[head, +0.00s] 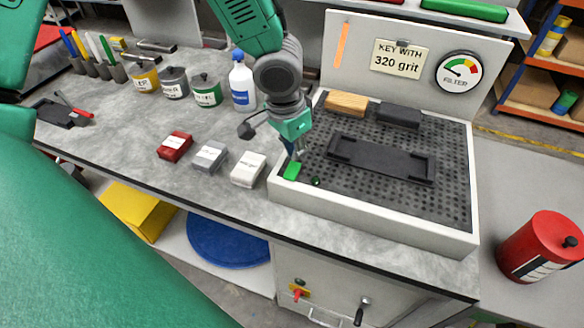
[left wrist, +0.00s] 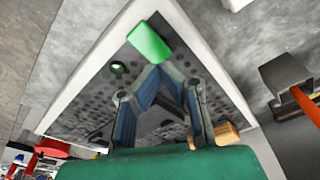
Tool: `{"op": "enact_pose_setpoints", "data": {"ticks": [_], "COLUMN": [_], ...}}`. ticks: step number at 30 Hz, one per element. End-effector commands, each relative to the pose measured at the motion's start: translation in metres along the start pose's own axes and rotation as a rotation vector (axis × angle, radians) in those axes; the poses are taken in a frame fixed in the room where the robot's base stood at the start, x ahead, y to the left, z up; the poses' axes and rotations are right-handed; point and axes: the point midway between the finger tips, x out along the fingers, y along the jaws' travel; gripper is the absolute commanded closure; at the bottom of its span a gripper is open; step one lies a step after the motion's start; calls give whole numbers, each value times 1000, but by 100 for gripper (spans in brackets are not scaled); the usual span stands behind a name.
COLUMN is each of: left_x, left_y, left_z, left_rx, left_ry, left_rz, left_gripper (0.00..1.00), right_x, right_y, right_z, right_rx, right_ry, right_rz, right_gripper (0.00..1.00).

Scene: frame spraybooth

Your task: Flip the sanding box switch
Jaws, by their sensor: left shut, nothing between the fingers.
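The sanding box (head: 455,228) is a pale tray with a dark perforated top, on the right part of the bench. Its green switch (head: 291,170) sits at the front left corner, and it also shows in the left wrist view (left wrist: 149,43). A small round green lamp (head: 315,181) is beside the switch. My left gripper (head: 296,154) points down just above and behind the switch. In the left wrist view its fingertips (left wrist: 155,72) meet, empty, just below the switch in the picture. I cannot tell whether they touch it. My right gripper is not in view.
A dark tray-like part (head: 380,158) lies on the box, with a wooden block (head: 346,103) and a dark block (head: 398,115) behind it. White (head: 248,169), grey and red blocks stand left of the box. A white bottle (head: 242,84) stands behind. A red canister (head: 540,246) is at right.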

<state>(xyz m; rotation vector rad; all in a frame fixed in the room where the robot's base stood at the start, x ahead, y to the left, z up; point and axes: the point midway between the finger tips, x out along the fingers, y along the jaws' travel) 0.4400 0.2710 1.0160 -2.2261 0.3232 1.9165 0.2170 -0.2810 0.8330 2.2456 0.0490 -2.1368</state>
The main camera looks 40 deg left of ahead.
Motion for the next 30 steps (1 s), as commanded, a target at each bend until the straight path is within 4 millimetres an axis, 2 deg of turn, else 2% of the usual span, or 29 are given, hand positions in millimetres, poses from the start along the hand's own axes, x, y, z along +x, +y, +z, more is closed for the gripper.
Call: {"op": "enact_pose_setpoints", "data": {"ticks": [30], "left_x": [15], "left_y": [0], "left_z": [2], "left_rx": [0], "left_ry": [-1], "left_rz": [0], "left_gripper": [100], "right_x": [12], "right_y": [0], "right_z": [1], "right_rx": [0], "right_ry": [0], "right_rz": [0], "right_gripper": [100]}}
